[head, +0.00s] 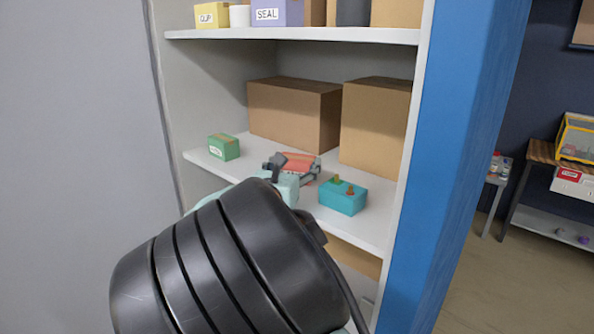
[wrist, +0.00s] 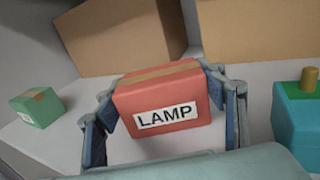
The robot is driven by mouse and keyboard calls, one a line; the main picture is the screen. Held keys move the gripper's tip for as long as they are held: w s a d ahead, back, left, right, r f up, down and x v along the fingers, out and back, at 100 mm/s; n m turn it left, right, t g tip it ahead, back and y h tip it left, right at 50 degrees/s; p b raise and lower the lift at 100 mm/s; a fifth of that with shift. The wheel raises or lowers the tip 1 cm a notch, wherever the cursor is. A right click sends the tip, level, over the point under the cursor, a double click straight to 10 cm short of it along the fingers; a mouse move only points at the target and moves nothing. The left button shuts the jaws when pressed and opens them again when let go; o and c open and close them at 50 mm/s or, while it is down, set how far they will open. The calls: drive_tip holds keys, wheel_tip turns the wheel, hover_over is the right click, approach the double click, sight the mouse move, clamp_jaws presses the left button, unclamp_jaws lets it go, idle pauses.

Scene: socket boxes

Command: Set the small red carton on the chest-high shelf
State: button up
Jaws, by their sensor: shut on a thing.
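The small red carton (wrist: 162,98) has a tan tape strip on top and a white label reading LAMP. My gripper (wrist: 166,110) is shut on its left and right sides in the wrist view. In the head view the red carton (head: 296,162) shows beyond my arm, with my gripper (head: 292,170) around it. It is over the middle shelf board (head: 375,223), between a green carton and a teal block. I cannot tell whether its underside touches the board.
The green carton (head: 224,147) stands to the left and the teal block (head: 342,197) with two knobs to the right. Two large brown boxes (head: 294,112) (head: 376,124) stand behind. An upper shelf (head: 300,34) holds several items. A blue side panel (head: 450,170) bounds the shelves on the right.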

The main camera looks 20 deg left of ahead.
drive_tip(key=shift+f, duration=0.15)
drive_tip(key=shift+s+f, duration=0.1)
drive_tip(key=shift+f, duration=0.05)
drive_tip(key=o, duration=1.2)
drive_tip(key=shift+r, duration=0.2)
drive_tip(key=s+b, duration=0.1)
drive_tip(key=s, duration=1.1)
